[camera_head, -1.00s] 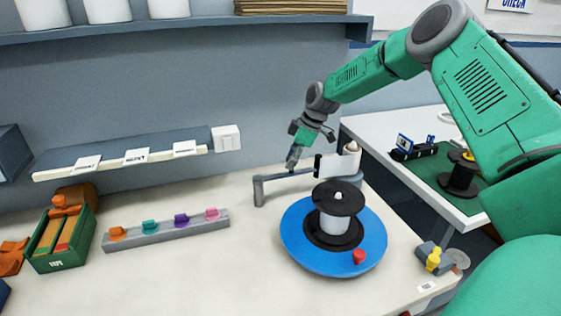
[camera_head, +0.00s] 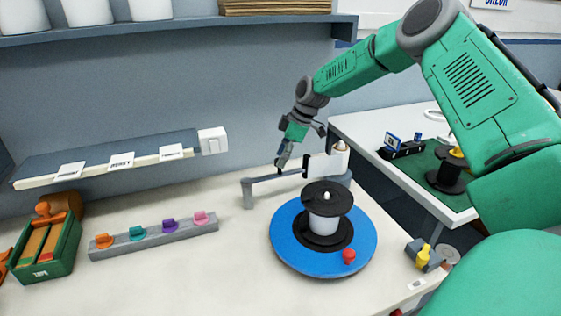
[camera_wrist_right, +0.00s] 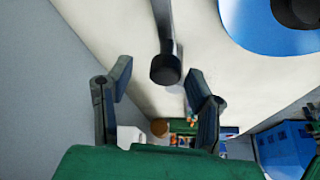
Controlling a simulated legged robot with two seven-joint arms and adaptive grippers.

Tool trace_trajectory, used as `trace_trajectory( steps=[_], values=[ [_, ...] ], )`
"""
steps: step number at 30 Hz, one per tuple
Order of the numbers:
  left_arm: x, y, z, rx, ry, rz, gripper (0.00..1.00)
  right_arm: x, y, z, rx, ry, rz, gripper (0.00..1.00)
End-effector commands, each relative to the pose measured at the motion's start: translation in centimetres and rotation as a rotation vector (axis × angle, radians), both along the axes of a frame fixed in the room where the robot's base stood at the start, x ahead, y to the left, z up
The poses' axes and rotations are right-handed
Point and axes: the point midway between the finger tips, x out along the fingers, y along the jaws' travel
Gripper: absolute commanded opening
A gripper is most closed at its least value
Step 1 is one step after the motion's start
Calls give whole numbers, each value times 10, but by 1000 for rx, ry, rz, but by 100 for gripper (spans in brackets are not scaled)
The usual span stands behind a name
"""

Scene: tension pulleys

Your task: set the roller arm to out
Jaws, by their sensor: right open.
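The roller arm (camera_head: 264,186) is a grey bar behind the blue turntable (camera_head: 310,266). It reaches left from a post with a pale cap (camera_head: 340,148) to a short upright roller at its left end. A white plate (camera_head: 318,164) sits along it. In the right wrist view the bar (camera_wrist_right: 163,25) ends in a dark round roller (camera_wrist_right: 166,69), seen between the two fingers. My right gripper (camera_head: 283,165) is open over the bar, close to its left part; contact cannot be told. It also shows in the right wrist view (camera_wrist_right: 160,83). My left gripper is not in view.
A black spool (camera_head: 324,222) and a red knob (camera_head: 349,256) are on the turntable. A rail with coloured knobs (camera_head: 150,242) and a green box (camera_head: 68,258) lie left. A yellow-handled piece (camera_head: 424,257) sits at right. The table front is clear.

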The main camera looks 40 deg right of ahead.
Motion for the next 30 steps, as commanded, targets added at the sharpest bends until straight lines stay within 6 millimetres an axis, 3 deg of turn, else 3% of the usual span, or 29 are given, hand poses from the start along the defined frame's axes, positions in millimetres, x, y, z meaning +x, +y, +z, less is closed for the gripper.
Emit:
trace_trajectory(
  steps=[6, 13, 18, 30],
  values=[
    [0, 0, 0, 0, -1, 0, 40, -11, -16, 44, 3, -4, -2, 47],
    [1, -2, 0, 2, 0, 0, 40, -21, -31, 78, 3, -3, -3, 47],
    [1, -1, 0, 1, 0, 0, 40, -24, -35, 89, 3, -1, -1, 47],
    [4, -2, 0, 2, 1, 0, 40, -25, -34, 91, 2, 1, -1, 47]
  ],
)
